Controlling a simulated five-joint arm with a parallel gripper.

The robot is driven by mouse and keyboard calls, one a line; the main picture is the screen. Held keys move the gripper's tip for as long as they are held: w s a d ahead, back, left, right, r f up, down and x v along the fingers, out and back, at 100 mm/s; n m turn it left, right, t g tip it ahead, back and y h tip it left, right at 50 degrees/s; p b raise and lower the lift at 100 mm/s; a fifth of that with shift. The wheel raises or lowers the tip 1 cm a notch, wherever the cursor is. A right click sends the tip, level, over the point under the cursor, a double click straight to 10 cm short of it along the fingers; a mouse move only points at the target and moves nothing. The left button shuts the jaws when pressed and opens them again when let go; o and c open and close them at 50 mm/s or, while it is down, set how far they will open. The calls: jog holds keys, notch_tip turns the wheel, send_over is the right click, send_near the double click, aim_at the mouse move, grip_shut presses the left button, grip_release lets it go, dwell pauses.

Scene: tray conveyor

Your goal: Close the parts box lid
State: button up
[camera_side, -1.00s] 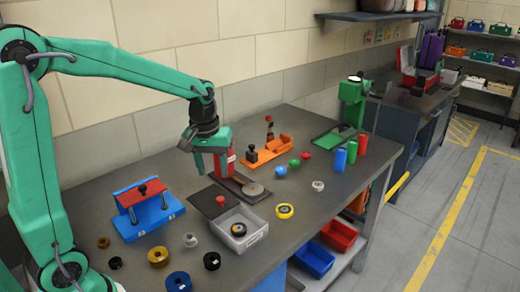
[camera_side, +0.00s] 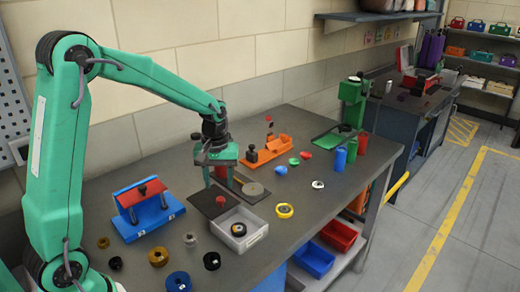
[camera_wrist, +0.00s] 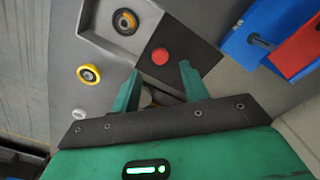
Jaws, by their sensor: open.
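The grey parts box (camera_side: 258,233) stands open on the bench, and a dark ring with a yellowish centre (camera_side: 238,230) lies inside. Its dark flat lid (camera_side: 203,198) sits off to the back left of the opening, with a red knob (camera_side: 220,202) on top. In the wrist view the box (camera_wrist: 105,40), lid (camera_wrist: 195,45) and red knob (camera_wrist: 160,56) also show. My gripper (camera_side: 221,182) is open and empty, just behind and above the knob. In the wrist view the knob appears just beyond the gap between my fingertips (camera_wrist: 160,72), not held.
A blue fixture with a red bar (camera_side: 148,207) stands left of the lid. Behind are a grey plate with a round disc (camera_side: 253,189) and an orange holder (camera_side: 268,150). A yellow ring (camera_side: 284,210) lies right of the box. Several rings lie in front.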

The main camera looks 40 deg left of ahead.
aim_at(221, 199)
jog(key=shift+f, duration=2.7)
jog(key=shift+c, duration=0.3)
grip_shut()
